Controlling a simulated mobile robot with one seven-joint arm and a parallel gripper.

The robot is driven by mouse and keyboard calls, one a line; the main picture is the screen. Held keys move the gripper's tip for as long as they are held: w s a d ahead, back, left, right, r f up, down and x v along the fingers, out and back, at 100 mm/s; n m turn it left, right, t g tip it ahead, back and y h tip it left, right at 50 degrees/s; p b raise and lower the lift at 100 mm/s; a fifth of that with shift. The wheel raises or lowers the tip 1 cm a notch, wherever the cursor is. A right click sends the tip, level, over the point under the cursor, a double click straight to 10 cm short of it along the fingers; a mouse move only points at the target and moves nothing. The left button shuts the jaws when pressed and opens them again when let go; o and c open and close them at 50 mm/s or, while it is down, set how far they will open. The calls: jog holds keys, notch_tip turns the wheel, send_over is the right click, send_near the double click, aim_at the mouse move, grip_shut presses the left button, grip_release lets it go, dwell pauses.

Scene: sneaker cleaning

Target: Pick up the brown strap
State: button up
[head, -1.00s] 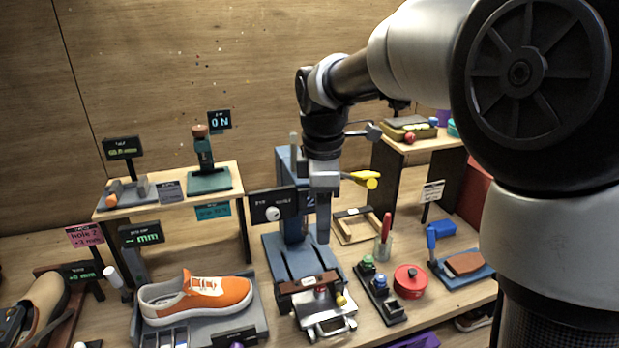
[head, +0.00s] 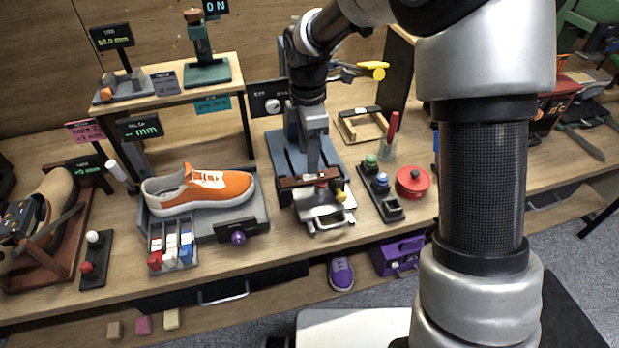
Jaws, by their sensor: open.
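The brown strap (head: 296,183) lies across the top of a silver metal clamp fixture (head: 322,208) at the middle of the bench. A red knob and a yellow knob sit by its right part. My gripper (head: 314,168) points down just above and behind the strap. It is open and its fingers are seen nearly edge-on. Whether the fingers straddle or touch the strap cannot be told from here.
An orange sneaker (head: 212,189) sits on a grey stand to the left. A small black display (head: 270,104) stands close behind my gripper. A red round tin (head: 412,182) and a black knob rack (head: 381,190) stand at the right.

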aim_at(310, 177)
jog(key=shift+w+d+f, duration=0.1)
jog(key=shift+d+f, duration=0.05)
jog(key=shift+f, duration=2.8)
jog(key=c, duration=1.1)
jog(key=shift+r, duration=0.1)
